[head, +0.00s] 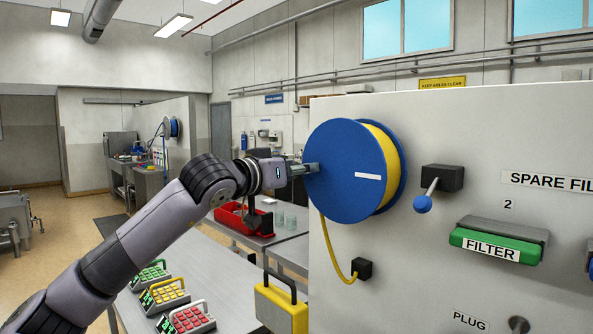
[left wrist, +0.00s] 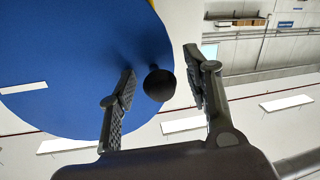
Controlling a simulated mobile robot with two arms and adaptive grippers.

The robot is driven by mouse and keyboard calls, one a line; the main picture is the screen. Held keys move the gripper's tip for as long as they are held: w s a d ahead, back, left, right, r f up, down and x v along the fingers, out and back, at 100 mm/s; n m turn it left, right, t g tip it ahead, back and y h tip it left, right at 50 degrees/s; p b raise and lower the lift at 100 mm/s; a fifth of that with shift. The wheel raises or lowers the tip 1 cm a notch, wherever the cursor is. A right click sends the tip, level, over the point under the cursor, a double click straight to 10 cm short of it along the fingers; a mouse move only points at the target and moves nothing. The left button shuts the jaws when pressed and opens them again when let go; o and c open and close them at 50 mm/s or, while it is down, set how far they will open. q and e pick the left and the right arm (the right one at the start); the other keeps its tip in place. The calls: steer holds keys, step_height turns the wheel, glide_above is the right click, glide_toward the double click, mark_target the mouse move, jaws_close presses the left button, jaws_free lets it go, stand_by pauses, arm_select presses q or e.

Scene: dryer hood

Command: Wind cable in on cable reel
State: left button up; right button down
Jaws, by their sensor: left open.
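The cable reel (head: 345,190) is a blue disc with a white mark, mounted on the pale panel. Yellow cable (head: 385,160) is wound behind the disc, and a length hangs down to a black block (head: 362,268). My left gripper (head: 306,169) is at the disc's left edge. In the left wrist view the left gripper (left wrist: 160,78) is open, with a dark round knob (left wrist: 159,85) between its fingers in the picture and the blue reel (left wrist: 70,60) behind. A gap shows beside the knob. My right gripper is not in view.
Right of the reel are a lever with a blue knob (head: 423,204) and a green FILTER drawer (head: 495,246). Below stand a yellow handled case (head: 281,308) and several keypad boxes (head: 188,318) on a metal table. A red bin (head: 240,217) is behind.

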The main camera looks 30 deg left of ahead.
arm_select(q)
steer(key=s+a, duration=0.1)
steer(key=s, duration=1.1)
steer(key=shift+a+r, duration=0.25)
steer(key=shift+a, duration=0.15)
